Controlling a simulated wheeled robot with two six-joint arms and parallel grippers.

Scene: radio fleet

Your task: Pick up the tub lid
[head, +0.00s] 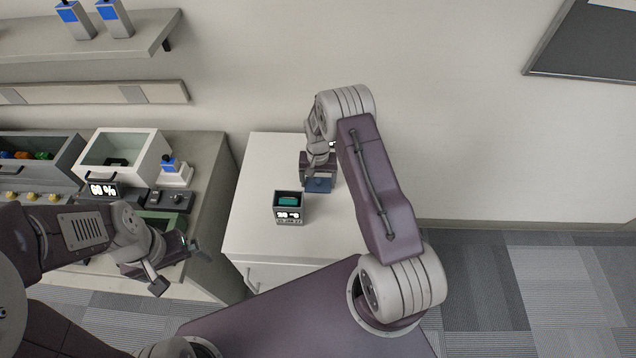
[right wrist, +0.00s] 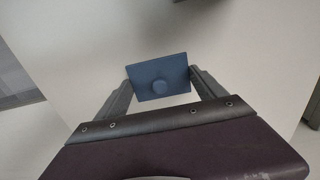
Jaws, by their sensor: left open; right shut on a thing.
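The tub lid is a flat blue rectangular plate with a round knob in the middle; it shows in the right wrist view (right wrist: 158,78) and, small, in the head view (head: 319,185). My right gripper (right wrist: 161,80) is shut on the lid, a finger at each of its short sides. In the head view my right gripper (head: 319,178) is over the white cabinet top, just behind and right of a small grey tub (head: 289,214) with teal contents and a lit display on its front. My left gripper (head: 180,268) is open and empty, in front of the left bench.
The white cabinet top (head: 252,215) is mostly bare around the tub. On the left bench stand a white open bin (head: 120,150), a charger-like stand with a blue-screened radio (head: 174,172) and a grey bin (head: 40,150). A wall shelf (head: 110,45) holds two radios.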

